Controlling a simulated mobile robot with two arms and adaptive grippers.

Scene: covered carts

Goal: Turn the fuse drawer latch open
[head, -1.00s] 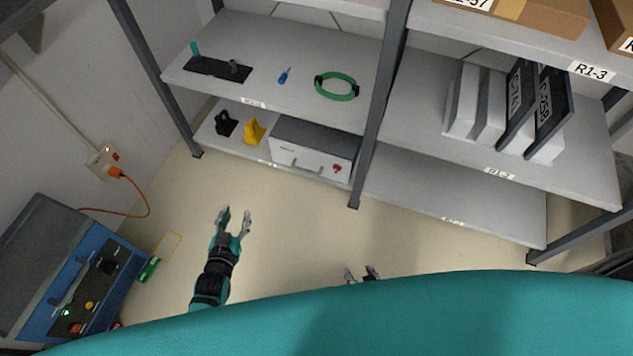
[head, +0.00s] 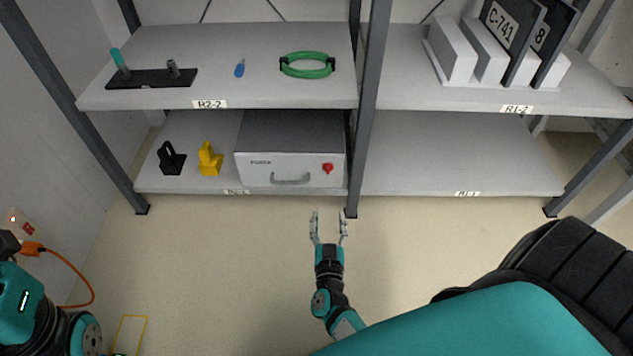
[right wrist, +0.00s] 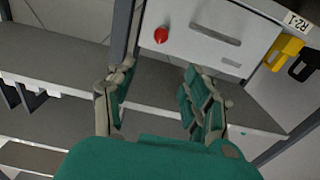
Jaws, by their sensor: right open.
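The fuse drawer unit (head: 290,160) is a grey-topped box with a white front on the lower left shelf. Its front has a handle (head: 290,180) and a red latch knob (head: 328,168) near the right end. In the right wrist view the red latch (right wrist: 161,36) and the white front (right wrist: 190,45) show beyond the fingers. My right gripper (head: 328,222) is open and empty, below and in front of the latch, apart from it. In its wrist view the fingers (right wrist: 158,88) stand apart. Part of my left arm shows at the lower left; its gripper is out of view.
A black part (head: 171,160) and a yellow part (head: 209,160) stand left of the drawer unit. A dark post (head: 368,110) rises just right of it. The upper shelf (head: 225,85) holds a green ring (head: 307,66). The lower right shelf (head: 450,155) is empty.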

